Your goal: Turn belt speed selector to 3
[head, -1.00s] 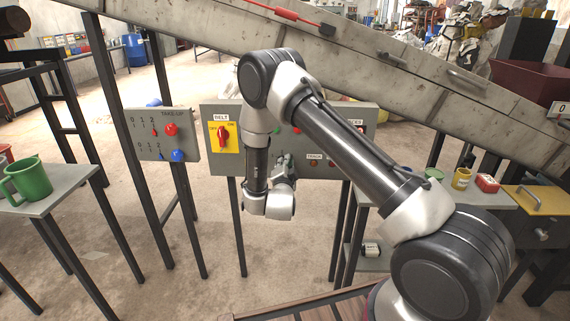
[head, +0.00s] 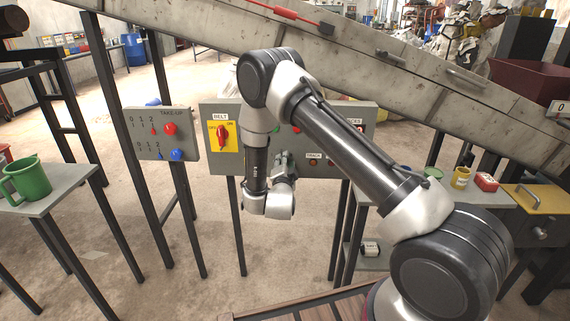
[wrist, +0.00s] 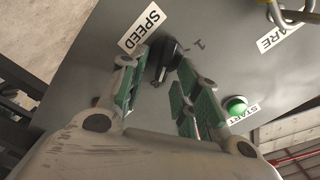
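The belt speed selector is a black knob (wrist: 164,58) beside the SPEED label (wrist: 142,28) on the grey panel (wrist: 85,60) in the wrist view. A printed 1 shows just right of it; other numbers and the exact pointer setting cannot be made out. My gripper (wrist: 158,75) has its two green-padded fingers apart, one on each side of the knob. A gap shows between the pads; I cannot tell whether either touches the knob. In the head view my arm hides the selector and most of the gripper in front of the control panel (head: 220,165).
A green START button (wrist: 236,105) lies right of my right finger. A metal guard or hook (wrist: 285,14) is at the upper right. The red BELT switch (head: 222,133) is on the panel's left. A TAKE-UP panel (head: 150,145) stands further left, and the sloped conveyor frame (head: 200,32) runs above.

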